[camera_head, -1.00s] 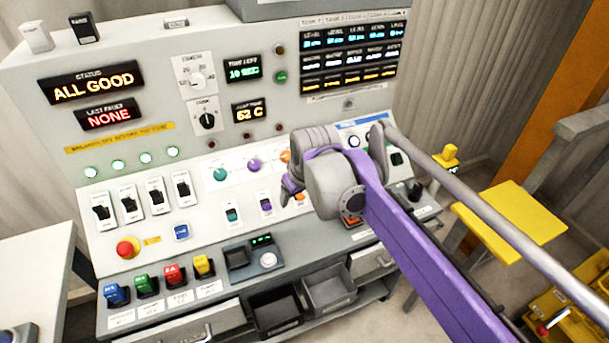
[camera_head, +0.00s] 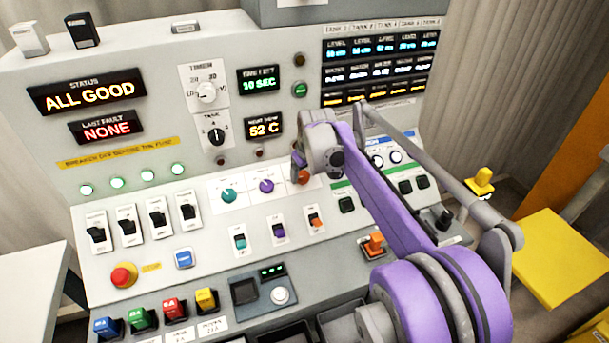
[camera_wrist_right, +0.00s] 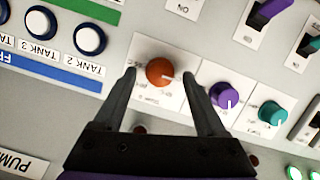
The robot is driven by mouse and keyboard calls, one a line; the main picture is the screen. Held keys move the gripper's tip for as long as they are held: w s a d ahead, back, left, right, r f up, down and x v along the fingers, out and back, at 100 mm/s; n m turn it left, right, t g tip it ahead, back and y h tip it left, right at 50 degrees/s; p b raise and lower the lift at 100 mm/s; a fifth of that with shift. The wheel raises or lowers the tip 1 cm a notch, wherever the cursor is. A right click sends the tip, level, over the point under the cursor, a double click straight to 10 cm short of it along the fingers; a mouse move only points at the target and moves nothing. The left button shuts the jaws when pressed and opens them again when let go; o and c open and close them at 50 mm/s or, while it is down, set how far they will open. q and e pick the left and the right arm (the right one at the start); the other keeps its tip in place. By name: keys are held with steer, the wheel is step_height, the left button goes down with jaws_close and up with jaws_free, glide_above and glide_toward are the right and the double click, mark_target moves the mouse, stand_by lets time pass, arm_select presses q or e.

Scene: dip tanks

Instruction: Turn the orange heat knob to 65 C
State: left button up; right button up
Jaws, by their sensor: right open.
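The orange heat knob (camera_head: 304,177) sits on the sloped panel, right of a purple knob (camera_head: 266,186) and a teal knob (camera_head: 229,195). My right gripper (camera_head: 299,167) is over it and partly hides it in the head view. In the wrist view, the right gripper (camera_wrist_right: 159,74) is open, with one finger on each side of the orange knob (camera_wrist_right: 160,70). A gap shows on both sides. The knob's pale pointer mark faces right in that view. The heat readout (camera_head: 264,126) shows 52 C. My left gripper is not in view.
Coloured toggle switches (camera_head: 278,231) sit below the knobs. Round white-faced buttons (camera_wrist_right: 90,39) are near the gripper in the wrist view. The status display (camera_head: 87,91) reads ALL GOOD.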

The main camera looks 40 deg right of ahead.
steer(key=shift+w+d+f, duration=0.1)
steer(key=shift+w+f, duration=0.1)
steer(key=shift+f, duration=0.3)
jaws_close()
